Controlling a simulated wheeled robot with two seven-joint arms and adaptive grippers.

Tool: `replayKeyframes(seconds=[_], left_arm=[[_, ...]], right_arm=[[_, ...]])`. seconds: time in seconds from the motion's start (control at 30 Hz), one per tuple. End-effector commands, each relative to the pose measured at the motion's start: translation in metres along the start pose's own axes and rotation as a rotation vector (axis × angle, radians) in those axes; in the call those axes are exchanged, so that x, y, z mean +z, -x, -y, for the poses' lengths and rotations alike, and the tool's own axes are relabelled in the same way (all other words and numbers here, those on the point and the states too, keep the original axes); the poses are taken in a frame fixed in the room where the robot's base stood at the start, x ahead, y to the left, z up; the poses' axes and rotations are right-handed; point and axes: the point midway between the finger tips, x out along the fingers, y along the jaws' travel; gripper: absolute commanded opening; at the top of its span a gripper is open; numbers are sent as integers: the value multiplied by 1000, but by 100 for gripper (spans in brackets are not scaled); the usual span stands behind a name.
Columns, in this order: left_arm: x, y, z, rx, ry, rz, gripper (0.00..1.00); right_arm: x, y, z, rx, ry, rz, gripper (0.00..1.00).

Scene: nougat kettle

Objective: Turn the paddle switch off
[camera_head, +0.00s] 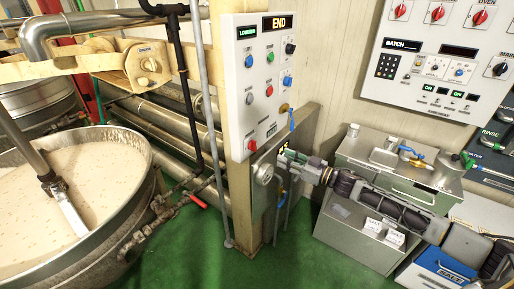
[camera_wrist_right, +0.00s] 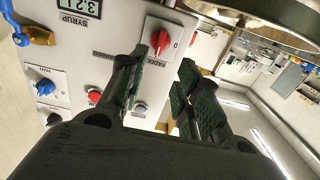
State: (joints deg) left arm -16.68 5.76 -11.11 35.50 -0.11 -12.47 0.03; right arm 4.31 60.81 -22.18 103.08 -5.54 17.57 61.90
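The paddle switch (camera_wrist_right: 162,38) is a red rotary knob on a white plate, with a "0" mark beside it. It is at the lower left of the white control panel (camera_head: 236,55), where its red knob (camera_head: 252,145) shows in the head view. My right gripper (camera_head: 289,158) is in front of the panel's lower part, coming in from the right. In the right wrist view its two dark green fingers (camera_wrist_right: 165,68) are apart with nothing between them. The knob appears just past the fingertips, and I cannot tell the exact gap. My left gripper is not in view.
A blue-handled valve (camera_head: 291,120) sticks out at the panel's right edge. A blue knob (camera_wrist_right: 45,87) and a red button (camera_wrist_right: 95,97) are near the fingers. A large kettle (camera_head: 80,215) stands at left. Grey cabinets (camera_head: 405,180) are at right.

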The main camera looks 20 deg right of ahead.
Motion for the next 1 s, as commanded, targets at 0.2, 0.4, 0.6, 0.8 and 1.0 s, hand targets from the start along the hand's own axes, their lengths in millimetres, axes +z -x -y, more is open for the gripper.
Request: replayKeyframes(seconds=[0.2,0.4,0.6,0.8,1.0], left_arm=[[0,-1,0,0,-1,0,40],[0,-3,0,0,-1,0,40],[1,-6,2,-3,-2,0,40],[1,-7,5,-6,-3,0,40],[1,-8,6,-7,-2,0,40]], right_arm=[[0,-5,0,0,0,-1,33],[0,-14,0,0,0,-2,33],[0,-24,-1,1,1,-1,33],[0,-36,0,1,0,-2,33],[0,-47,-1,1,0,-1,33]])
